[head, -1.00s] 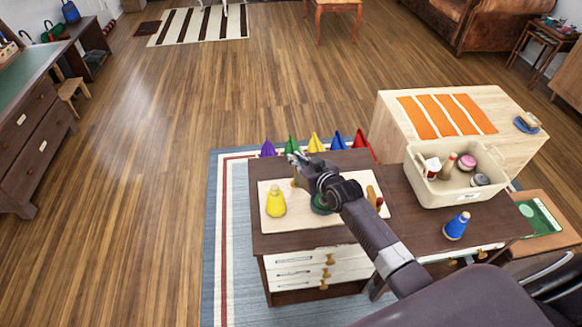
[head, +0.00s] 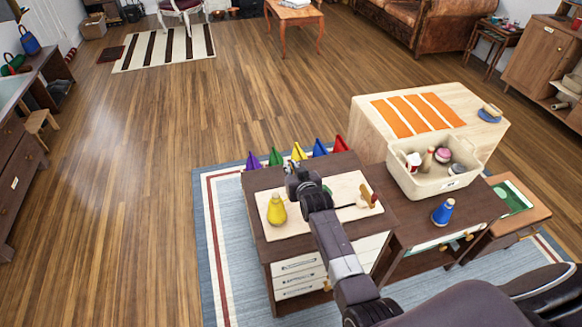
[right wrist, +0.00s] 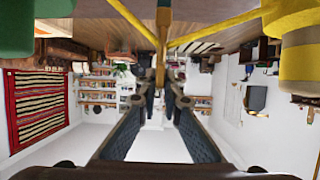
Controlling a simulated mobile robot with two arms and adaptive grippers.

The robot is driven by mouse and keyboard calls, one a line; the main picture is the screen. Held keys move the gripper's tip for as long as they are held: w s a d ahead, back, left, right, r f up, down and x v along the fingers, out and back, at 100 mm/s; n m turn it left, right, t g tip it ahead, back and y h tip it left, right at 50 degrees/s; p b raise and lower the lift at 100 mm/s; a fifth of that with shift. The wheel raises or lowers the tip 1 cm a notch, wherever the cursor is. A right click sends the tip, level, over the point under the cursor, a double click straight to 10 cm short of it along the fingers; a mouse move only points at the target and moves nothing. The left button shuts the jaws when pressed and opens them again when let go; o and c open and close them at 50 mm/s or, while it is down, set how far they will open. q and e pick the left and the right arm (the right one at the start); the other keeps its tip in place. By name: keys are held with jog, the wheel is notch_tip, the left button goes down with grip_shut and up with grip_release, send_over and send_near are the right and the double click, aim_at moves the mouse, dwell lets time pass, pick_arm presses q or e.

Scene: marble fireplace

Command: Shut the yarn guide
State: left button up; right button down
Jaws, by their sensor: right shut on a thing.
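My right gripper (right wrist: 162,90) is shut on a slim tan upright piece (right wrist: 161,48), apparently part of the yarn guide, between the fingertips in the right wrist view. The green cone (right wrist: 30,28) is at the opposite side. In the head view, my right gripper (head: 296,174) is over the back of the pale board (head: 347,186). The yellow cone (head: 277,211) stands at the board's left. My arm hides the held piece and most of the green cone.
A wooden piece with a red part (head: 367,198) stands at the board's right end. A blue cone (head: 443,212) and a cream bin (head: 433,183) with several items are farther right. Several coloured pointed pieces line the back edge. Floor at left is clear.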

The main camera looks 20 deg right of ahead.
pick_arm(q)
jog(key=shift+a, duration=0.1)
pick_arm(e)
jog(key=c, duration=2.1)
grip_release()
jog(key=shift+s+r, duration=0.2)
jog(key=shift+s, duration=0.35)
pick_arm(q)
jog(key=shift+a, duration=0.1)
pick_arm(e)
jog(key=v, duration=1.1)
jog(key=shift+f, duration=0.1)
